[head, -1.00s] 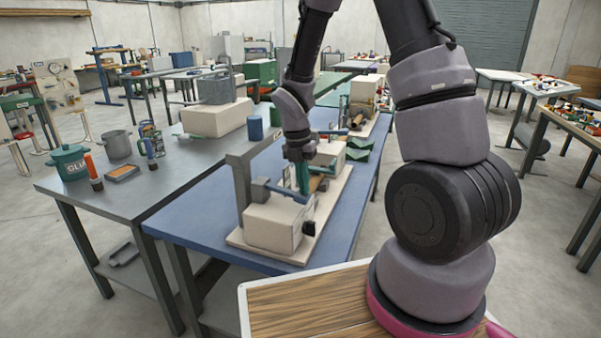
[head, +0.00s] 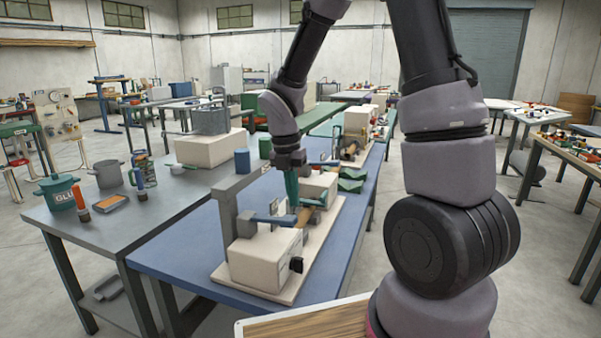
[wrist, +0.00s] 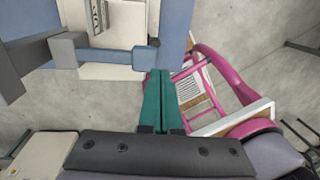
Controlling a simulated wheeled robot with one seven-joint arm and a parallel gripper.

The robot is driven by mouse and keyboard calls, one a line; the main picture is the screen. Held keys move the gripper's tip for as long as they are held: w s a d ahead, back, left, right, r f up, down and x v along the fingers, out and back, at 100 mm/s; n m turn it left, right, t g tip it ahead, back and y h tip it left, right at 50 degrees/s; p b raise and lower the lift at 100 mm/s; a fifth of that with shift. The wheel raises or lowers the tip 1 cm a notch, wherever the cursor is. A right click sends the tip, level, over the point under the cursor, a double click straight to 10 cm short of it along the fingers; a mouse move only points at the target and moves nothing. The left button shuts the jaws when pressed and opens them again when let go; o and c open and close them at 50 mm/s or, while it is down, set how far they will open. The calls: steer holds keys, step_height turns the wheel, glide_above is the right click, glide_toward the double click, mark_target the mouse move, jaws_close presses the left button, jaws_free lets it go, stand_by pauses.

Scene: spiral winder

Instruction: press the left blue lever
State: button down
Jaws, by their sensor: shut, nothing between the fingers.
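The spiral winder on the blue table has a cream block (head: 262,262) with a black knob (head: 297,265) at its near end. The left blue lever (head: 276,218) lies roughly level across the top of this block. Another blue lever (head: 324,162) shows farther back. My gripper (head: 292,203) has teal fingers, shut and empty, pointing down beside the lever's right end. In the wrist view the shut fingertips (wrist: 160,72) appear just right of the lever's end; contact cannot be told.
A grey upright post (head: 228,208) stands at the winder's left. Green trays (head: 351,181) lie at the blue table's right edge. The grey table (head: 150,214) at left holds a teal pot (head: 62,192) and cups. A pink-framed item (wrist: 205,95) shows below in the wrist view.

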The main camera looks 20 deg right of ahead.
step_height(320, 180, up, 6)
steer(key=d, duration=0.1)
steer(key=shift+s+r, duration=0.15)
steer(key=shift+r, duration=0.05)
stand_by(0.5)
steer(key=s+d+r+m+t+y, duration=0.1)
steer(key=s+r+m, duration=0.3)
steer(key=m, duration=0.7)
steer(key=s+d+r+m+t+y, duration=0.1)
steer(key=s+d+r+m+t, duration=0.2)
steer(key=r+m, duration=0.4)
steer(key=s+d+r+m+t+y, duration=0.1)
steer(key=s+d+r+m+t, duration=0.2)
steer(key=m, duration=1.2)
step_height(320, 180, up, 4)
steer(key=shift+s+f+t, duration=0.2)
steer(key=shift+s+t, duration=0.3)
steer(key=shift+s, duration=0.55)
